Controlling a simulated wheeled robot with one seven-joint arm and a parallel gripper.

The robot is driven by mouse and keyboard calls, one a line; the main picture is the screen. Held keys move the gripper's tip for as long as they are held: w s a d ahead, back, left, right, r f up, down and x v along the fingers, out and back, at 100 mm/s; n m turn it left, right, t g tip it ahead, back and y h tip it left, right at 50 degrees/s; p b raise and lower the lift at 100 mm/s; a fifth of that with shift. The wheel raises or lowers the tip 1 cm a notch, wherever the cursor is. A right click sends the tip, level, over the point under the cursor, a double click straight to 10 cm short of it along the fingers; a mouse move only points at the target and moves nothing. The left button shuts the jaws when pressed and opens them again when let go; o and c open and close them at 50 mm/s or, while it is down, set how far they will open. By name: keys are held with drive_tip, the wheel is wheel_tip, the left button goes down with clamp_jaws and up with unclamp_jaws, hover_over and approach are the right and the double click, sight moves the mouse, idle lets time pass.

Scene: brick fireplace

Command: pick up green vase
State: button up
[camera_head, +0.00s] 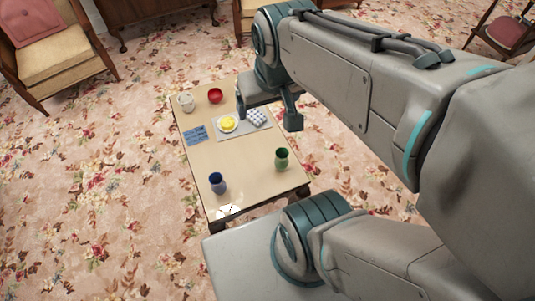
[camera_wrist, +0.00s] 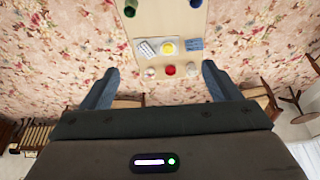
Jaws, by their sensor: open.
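The green vase (camera_head: 282,157) stands upright near the right edge of the low wooden table (camera_head: 240,180). In the wrist view the green vase (camera_wrist: 130,8) is at the top, partly cut off by the frame edge. My gripper (camera_head: 267,115) is open and empty. It hangs above the far right part of the table, beyond the green vase and apart from it. In the wrist view my gripper (camera_wrist: 160,70) shows its two fingers spread wide with nothing between them.
A blue vase (camera_head: 217,182) stands near the table's front left. A tray (camera_head: 238,133) holds a yellow item (camera_head: 228,124) and white egg-like items (camera_head: 256,117). A red bowl (camera_head: 215,96), pale cup (camera_head: 185,103) and blue card (camera_head: 195,135) lie around it. Armchairs stand beyond.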

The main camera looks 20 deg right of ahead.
drive_tip(key=w+d+f+m+g+b, duration=0.1)
drive_tip(key=w+d+f+m+b, duration=0.3)
drive_tip(key=f+b, duration=0.7)
drive_tip(key=w+d+f+n+b, duration=0.15)
drive_tip(key=w+f+b, duration=0.35)
drive_tip(key=f+b, duration=0.65)
drive_tip(key=m+g+b, duration=0.1)
drive_tip(key=m+b, duration=0.3)
drive_tip(key=b, duration=0.8)
approach(281, 155)
drive_tip(key=shift+w+a+f+n+h, duration=0.15)
drive_tip(key=shift+a+f+n+h, duration=0.1)
drive_tip(key=shift+a+f+h, duration=0.2)
drive_tip(key=f+b, duration=0.1)
drive_tip(key=f, duration=0.5)
drive_tip(key=w+f+b, duration=0.1)
drive_tip(key=f, duration=0.1)
drive_tip(key=shift+d+f+b, duration=0.3)
drive_tip(key=shift+d+f, duration=0.1)
drive_tip(key=f+b, duration=0.1)
drive_tip(key=f, duration=0.2)
drive_tip(key=w+d+f+b, duration=0.1)
drive_tip(key=f, duration=0.1)
drive_tip(key=shift+b, duration=0.35)
drive_tip(key=c, duration=1.2)
